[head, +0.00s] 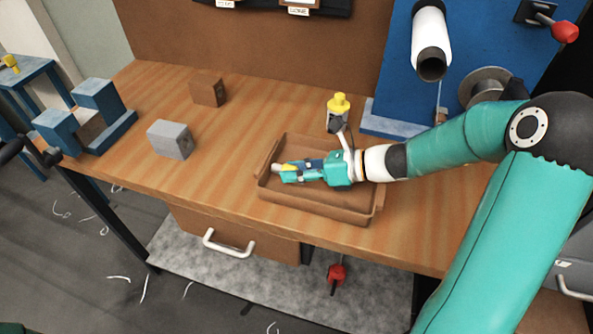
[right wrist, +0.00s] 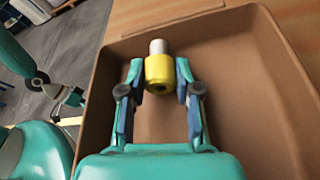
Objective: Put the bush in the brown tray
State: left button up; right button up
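The bush, a yellow collar with a white stub, shows in the right wrist view (right wrist: 159,72) between my right fingertips. In the head view its yellow part (head: 291,167) is partly hidden by the fingers. My right gripper (head: 284,172) is shut on it, low inside the brown tray (head: 318,205). The tray walls surround it in the right wrist view (right wrist: 255,30). Whether the bush touches the tray floor is unclear. My left gripper (right wrist: 72,97) is small at the left of the right wrist view, away from the tray; its fingers are unclear.
A yellow-topped container (head: 339,110) stands just behind the tray. A grey block (head: 170,140), a brown block (head: 208,90) and a blue cradle (head: 95,125) are on the left of the table (head: 235,150). The blue machine with a white roll (head: 430,35) stands behind right.

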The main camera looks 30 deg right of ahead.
jog(key=o, duration=0.5)
jog(key=shift+s+a+f+g, duration=0.1)
jog(key=shift+f+g, duration=0.05)
jog(key=shift+f, duration=0.3)
jog(key=shift+s+a+f+g, duration=0.1)
jog(key=shift+f+g, duration=0.05)
jog(key=shift+f, duration=0.3)
jog(key=shift+c, duration=0.2)
jog(key=shift+f, duration=0.1)
jog(key=shift+w+d, duration=0.1)
jog(key=shift+r, duration=0.35)
jog(key=shift+r+p, duration=0.4)
jog(key=shift+p, duration=0.2)
jog(key=v, duration=1.2)
jog(key=shift+r, duration=0.15)
jog(key=shift+w, duration=0.1)
